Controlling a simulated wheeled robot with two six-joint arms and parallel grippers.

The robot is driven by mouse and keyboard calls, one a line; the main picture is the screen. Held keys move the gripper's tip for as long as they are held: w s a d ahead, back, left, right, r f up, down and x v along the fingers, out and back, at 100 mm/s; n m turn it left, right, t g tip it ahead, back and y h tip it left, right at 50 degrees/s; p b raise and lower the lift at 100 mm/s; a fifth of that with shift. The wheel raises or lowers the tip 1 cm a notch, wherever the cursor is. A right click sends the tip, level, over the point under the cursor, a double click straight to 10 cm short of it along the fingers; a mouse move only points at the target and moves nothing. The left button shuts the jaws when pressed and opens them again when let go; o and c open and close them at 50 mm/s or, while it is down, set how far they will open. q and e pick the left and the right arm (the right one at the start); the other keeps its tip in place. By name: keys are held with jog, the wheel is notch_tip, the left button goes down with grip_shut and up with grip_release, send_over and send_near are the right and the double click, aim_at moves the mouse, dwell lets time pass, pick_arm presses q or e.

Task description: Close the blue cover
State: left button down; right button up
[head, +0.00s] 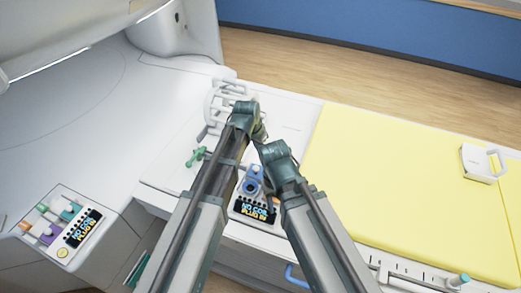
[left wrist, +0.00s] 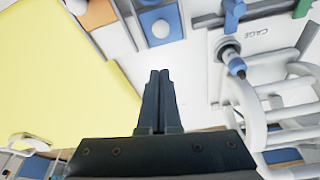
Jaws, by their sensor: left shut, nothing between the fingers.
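My left gripper (left wrist: 160,76) is shut and empty in the left wrist view, its two dark fingers side by side above the white surface. In that view a small blue box-like part (left wrist: 170,16) with a white round knob (left wrist: 161,28) lies beyond the fingertips, apart from them. I cannot tell for sure if it is the blue cover. In the head view a blue part (head: 252,184) stands at the display panel (head: 257,209), between my forearms. My left wrist is above the white table end; its fingers are hidden there. My right gripper (head: 274,150) is close beside it, its fingers not clear.
A white cage frame (left wrist: 285,110) stands right of my left fingers, with a blue-tipped connector (left wrist: 236,64) beside it. A green part (head: 196,156) lies left of my left arm. The yellow mat (head: 385,190) is clear apart from a white box (head: 478,164).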

aim_at(257, 168)
pick_arm(q)
jog(key=b+x, duration=0.3)
jog(key=w+b+x, duration=0.1)
jog(key=b+x, duration=0.5)
jog(key=x, duration=0.1)
jog(key=shift+w+r+b, duration=0.15)
jog(key=shift+w+b, duration=0.05)
jog(key=shift+b, duration=0.2)
pick_arm(e)
jog(key=f, duration=0.9)
jog(key=shift+w+f, duration=0.2)
jog(key=shift+f, duration=0.05)
pick_arm(q)
jog(key=s+a, duration=0.1)
jog(key=s+r+p, duration=0.1)
jog(key=s, duration=0.1)
jog(key=shift+a, duration=0.4)
jog(key=shift+s+a, duration=0.15)
jog(key=shift+s, duration=0.05)
jog(key=shift+w, duration=0.1)
pick_arm(e)
jog(key=shift+r, duration=0.5)
